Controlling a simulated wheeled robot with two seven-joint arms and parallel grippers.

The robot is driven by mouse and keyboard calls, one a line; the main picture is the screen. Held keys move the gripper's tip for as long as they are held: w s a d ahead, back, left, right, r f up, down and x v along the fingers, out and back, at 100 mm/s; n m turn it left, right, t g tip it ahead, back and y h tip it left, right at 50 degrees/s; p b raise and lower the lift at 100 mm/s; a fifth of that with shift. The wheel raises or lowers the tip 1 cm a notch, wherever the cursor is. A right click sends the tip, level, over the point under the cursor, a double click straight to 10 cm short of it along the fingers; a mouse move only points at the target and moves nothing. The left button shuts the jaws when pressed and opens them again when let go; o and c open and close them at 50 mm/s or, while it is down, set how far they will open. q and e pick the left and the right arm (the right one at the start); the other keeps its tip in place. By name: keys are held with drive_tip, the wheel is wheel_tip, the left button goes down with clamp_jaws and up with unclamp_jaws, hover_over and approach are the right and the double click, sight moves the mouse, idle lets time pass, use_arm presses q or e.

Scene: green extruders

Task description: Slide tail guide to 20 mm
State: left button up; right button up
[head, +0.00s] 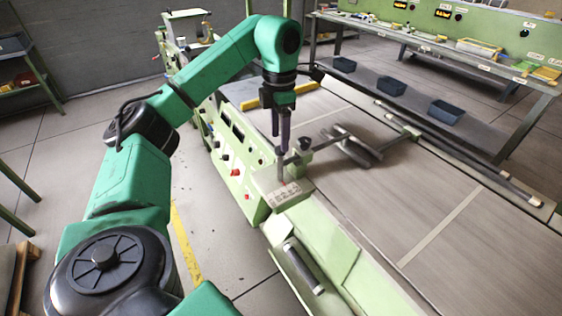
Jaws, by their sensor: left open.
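My left gripper (280,136) comes down at the near side of the machine, fingers pointing down, beside a small post with a dark knob (304,144). Its fingers are open, and I cannot tell whether they touch the post. A grey metal guide (352,146) with bars lies over the grey bed (430,190), just right of the gripper; it looks like the tail guide. A label plate with a scale-like marking (284,194) sits on the green housing below the gripper; its figures are too small to read. My right gripper does not show.
The green control panel (228,152) with buttons runs left of the gripper. A yellow bar (268,94) lies across the bed behind it. A long rail (480,172) edges the far side. A workbench with blue bins (390,86) stands behind. The near bed is clear.

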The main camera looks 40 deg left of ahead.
sight(280, 159)
use_arm(q)
wheel_tip(280, 159, down, 8)
drive_tip(key=shift+a+r+p, duration=0.15)
drive_tip(key=shift+r+p, duration=0.1)
drive_tip(key=shift+p, duration=0.3)
drive_tip(key=shift+w+f, duration=0.1)
drive_tip(key=shift+f, duration=0.25)
clamp_jaws()
drive_tip(key=shift+w+r, duration=0.1)
idle(0.5)
